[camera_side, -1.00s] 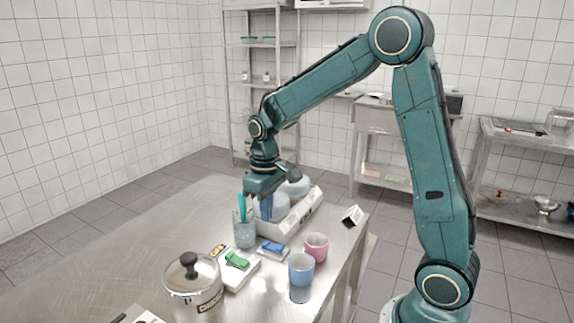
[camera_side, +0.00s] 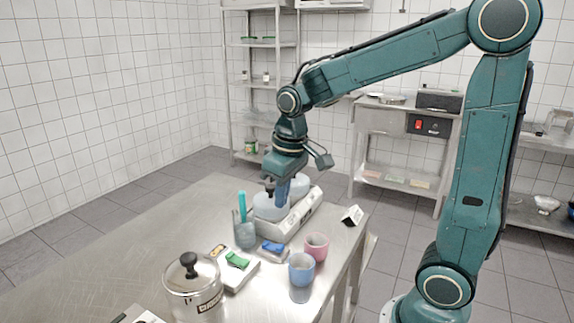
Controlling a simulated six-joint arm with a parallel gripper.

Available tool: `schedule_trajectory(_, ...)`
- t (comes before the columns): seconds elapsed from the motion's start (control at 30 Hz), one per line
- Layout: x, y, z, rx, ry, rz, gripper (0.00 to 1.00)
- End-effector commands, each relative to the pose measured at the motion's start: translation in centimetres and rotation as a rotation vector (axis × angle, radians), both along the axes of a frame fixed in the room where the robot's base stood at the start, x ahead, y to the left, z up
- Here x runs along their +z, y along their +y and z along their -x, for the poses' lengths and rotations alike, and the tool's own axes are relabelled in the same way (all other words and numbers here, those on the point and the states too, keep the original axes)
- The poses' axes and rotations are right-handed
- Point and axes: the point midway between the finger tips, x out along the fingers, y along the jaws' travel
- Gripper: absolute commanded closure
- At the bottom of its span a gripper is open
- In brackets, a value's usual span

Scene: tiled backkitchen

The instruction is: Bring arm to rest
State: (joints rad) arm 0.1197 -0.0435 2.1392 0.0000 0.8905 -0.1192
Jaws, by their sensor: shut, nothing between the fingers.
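My gripper (camera_side: 283,188) points down above the metal table (camera_side: 120,245), near its far end. It is shut and holds nothing. Whether the fingers touch a vessel cannot be told from this view. My arm reaches in from the right, bent high at the elbow.
Near the gripper stands a grey cup (camera_side: 244,234) with a teal stick. Blue (camera_side: 302,270) and pink (camera_side: 316,246) cups, a lidded pot (camera_side: 193,290), green (camera_side: 237,261) and blue (camera_side: 273,248) items, and a small sign (camera_side: 352,215) stand nearby. The table's left side is clear.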

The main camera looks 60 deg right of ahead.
Motion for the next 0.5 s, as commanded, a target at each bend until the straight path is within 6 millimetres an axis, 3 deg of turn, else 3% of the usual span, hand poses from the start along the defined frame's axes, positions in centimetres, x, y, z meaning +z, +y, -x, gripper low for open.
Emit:
schedule_trajectory(0.2, 2.5, 1.3, 3.6, 0.002, -0.085, 0.003, 1.0)
schedule_trajectory(0.5, 4.4, 2.7, 8.6, 0.004, -0.196, -0.001, 1.0)
